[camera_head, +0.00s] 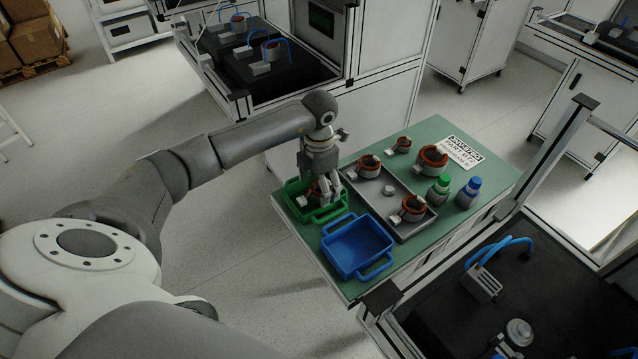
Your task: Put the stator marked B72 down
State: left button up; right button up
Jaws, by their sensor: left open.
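My left gripper (324,190) points down over the green tray (331,212) at the table's left end, with its fingers open. A copper-red stator (313,192) sits in the green tray between or right beside the fingertips, partly hidden by them. Other similar stators stand on the table: one (368,166) and another (412,208) in the grey tray (399,188), a larger one (433,158) and a small one (402,145) behind it. No marking B72 is readable on any stator. My right gripper is not in view.
An empty blue basket (357,246) stands right in front of the green tray. Two bottles, one green-capped (441,186) and one blue-capped (468,192), stand right of the grey tray near a printed sign (464,149). The green tabletop (497,172) is clear at the far right.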

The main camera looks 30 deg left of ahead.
pick_arm(q)
jog(key=shift+r, duration=0.5)
notch_tip(320, 180, up, 11)
jog(key=b, duration=0.3)
jog(key=shift+r, duration=0.15)
